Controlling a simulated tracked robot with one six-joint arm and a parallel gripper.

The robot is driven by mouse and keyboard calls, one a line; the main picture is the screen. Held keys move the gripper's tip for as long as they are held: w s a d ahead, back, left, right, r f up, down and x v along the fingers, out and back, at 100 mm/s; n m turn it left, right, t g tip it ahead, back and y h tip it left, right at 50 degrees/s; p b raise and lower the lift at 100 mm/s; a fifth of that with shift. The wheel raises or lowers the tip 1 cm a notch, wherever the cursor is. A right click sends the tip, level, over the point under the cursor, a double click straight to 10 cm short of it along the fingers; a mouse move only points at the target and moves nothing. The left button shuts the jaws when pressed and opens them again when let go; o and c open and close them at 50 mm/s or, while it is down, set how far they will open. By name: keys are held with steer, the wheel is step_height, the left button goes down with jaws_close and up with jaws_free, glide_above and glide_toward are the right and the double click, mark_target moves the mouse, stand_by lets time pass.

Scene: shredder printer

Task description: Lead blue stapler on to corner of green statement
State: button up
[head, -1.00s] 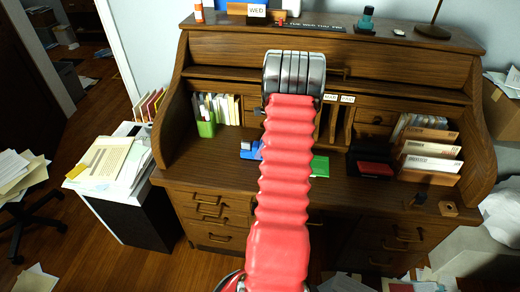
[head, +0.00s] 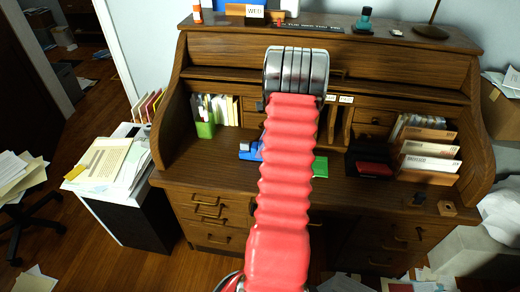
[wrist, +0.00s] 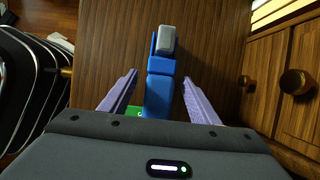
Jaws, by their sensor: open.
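The blue stapler (wrist: 158,88) with a grey end lies on the wooden desk. In the wrist view it lies between the open purple fingers of my gripper (wrist: 160,77), with a gap on each side. In the head view its blue part shows just left of my red arm (head: 250,151). The green statement (head: 320,167) shows just right of my arm. In the wrist view only a small green piece (wrist: 135,111) shows, close to the stapler's near end. My arm hides the gripper and much of the statement in the head view.
A black and red stamp pad (head: 371,166) and a letter rack (head: 428,160) stand at the right. Drawers with round knobs (wrist: 296,82) are at the right in the wrist view. The desk's front is mostly clear.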

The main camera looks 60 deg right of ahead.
steer(key=v, duration=1.1)
stand_by(0.7)
steer(key=shift+d+f+n, duration=0.1)
steer(key=shift+f+n, duration=0.05)
steer(key=shift+n, duration=0.65)
steer(key=s+a+r+n, duration=0.1)
steer(key=a+r+n, duration=0.4)
steer(key=a+n, duration=0.5)
steer(key=a+r+n+t+h, duration=0.1)
steer(key=a+r+n, duration=0.5)
steer(key=a, duration=2)
steer(key=s+a+r+n, duration=0.1)
steer(key=a+r+n, duration=0.4)
steer(key=a+n, duration=0.8)
steer(key=a, duration=0.5)
steer(key=shift+s+r+n+h, duration=0.3)
steer(key=shift+r+n+h, duration=0.05)
steer(key=shift+n+h, duration=0.05)
